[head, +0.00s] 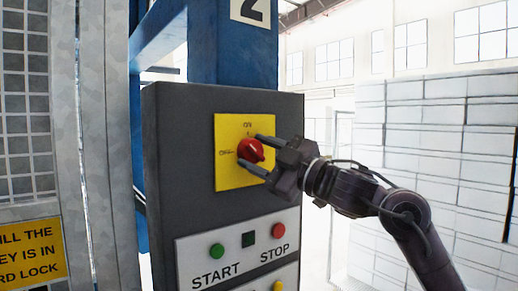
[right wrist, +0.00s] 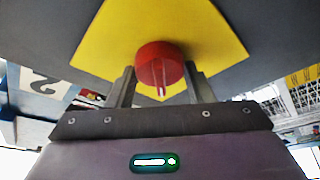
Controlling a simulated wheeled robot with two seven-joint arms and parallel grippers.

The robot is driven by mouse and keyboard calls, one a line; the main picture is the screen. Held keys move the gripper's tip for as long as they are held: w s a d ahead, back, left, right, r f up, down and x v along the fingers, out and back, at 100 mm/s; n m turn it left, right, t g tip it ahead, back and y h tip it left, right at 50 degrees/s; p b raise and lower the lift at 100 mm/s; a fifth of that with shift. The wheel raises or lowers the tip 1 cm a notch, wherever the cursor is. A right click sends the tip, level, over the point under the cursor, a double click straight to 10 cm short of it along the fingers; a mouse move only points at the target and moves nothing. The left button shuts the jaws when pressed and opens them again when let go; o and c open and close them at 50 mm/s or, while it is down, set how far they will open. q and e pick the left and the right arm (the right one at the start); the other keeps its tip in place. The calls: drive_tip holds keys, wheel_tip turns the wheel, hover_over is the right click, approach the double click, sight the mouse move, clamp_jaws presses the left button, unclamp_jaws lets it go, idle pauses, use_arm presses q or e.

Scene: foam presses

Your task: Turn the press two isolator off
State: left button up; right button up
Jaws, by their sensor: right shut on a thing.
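The press two isolator is a red rotary knob (head: 250,150) on a yellow plate (head: 228,178), fixed to the dark grey control box (head: 175,150). The plate has an ON label above the knob and another small label at its left. My right gripper (head: 252,153) comes in from the right, shut on the knob with one finger above and one below. The right wrist view also shows the red knob (right wrist: 160,66) between the two fingers, with a white mark on it. Which label the knob points to is hard to tell. My left gripper is out of view.
Below the isolator are a green START button (head: 217,250) and a red STOP button (head: 278,231). A blue column (head: 225,50) with a 2 sign (head: 250,10) stands behind the box. A mesh guard (head: 28,110) with a yellow sign (head: 30,255) is at left.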

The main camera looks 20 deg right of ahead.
drive_tip(key=n+g+p, duration=0.1)
drive_tip(key=n, duration=0.1)
drive_tip(key=n+p, duration=0.1)
drive_tip(key=n, duration=0.1)
drive_tip(key=n+g+p, duration=0.1)
drive_tip(key=n, duration=0.1)
drive_tip(key=shift+d+r+g, duration=0.1)
drive_tip(key=shift+r+g, duration=0.2)
drive_tip(key=shift+f+n+g+p, duration=0.15)
drive_tip(key=shift+n+g+p, duration=0.35)
drive_tip(key=shift+n+p, duration=0.75)
drive_tip(key=shift+n, duration=0.35)
drive_tip(key=shift+b, duration=0.3)
drive_tip(key=o, duration=1)
drive_tip(key=shift+h, duration=0.3)
